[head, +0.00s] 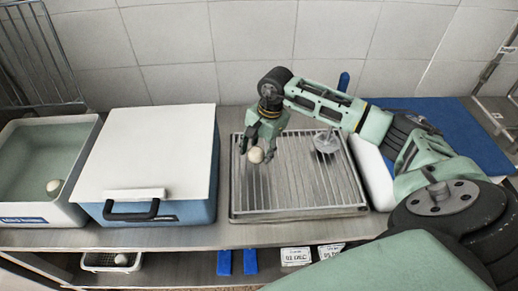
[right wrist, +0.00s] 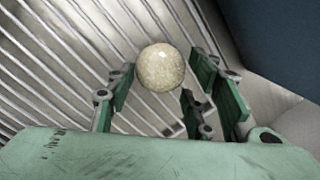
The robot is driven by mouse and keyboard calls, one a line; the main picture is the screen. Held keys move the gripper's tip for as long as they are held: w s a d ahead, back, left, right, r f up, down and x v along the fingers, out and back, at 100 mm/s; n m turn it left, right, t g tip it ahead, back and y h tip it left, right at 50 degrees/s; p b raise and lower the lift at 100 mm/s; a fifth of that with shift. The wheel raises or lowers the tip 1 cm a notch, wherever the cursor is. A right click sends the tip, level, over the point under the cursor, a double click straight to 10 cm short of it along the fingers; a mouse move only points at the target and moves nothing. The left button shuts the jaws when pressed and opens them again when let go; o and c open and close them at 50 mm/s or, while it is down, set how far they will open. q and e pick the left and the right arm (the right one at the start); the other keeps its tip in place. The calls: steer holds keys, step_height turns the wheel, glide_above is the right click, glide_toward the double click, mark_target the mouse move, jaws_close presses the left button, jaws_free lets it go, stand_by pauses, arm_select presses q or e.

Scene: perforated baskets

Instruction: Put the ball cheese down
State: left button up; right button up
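The pale ball cheese (head: 256,156) is at the left part of a metal wire rack (head: 300,208). My right gripper (head: 257,147) is right above it, pointing down. In the right wrist view the ball cheese (right wrist: 160,67) shows whole between the tips of the green fingers (right wrist: 162,75). The fingers stand apart, with a narrow gap on each side of the ball. I cannot tell whether the ball rests on the bars or is slightly above them. My left gripper is not in view.
A blue box with a white lid (head: 150,150) stands close left of the rack. A grey tub (head: 85,150) with another pale ball (head: 54,187) is farther left. A metal utensil (head: 327,142) lies at the rack's back right. A blue board (head: 440,120) is on the right.

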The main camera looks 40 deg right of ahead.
steer(key=shift+o, duration=0.3)
steer(key=shift+r, duration=0.2)
steer(key=shift+r+p, duration=0.75)
steer(key=shift+p, duration=0.4)
steer(key=shift+d+r+b, duration=0.2)
steer(key=shift+r+b, duration=0.35)
steer(key=shift+b, duration=0.5)
step_height(320, 180, up, 10)
steer(key=s+d+b, duration=0.1)
steer(key=b, duration=0.1)
steer(key=shift+s+b, duration=0.2)
steer(key=shift+b, duration=0.2)
steer(key=shift+d, duration=0.1)
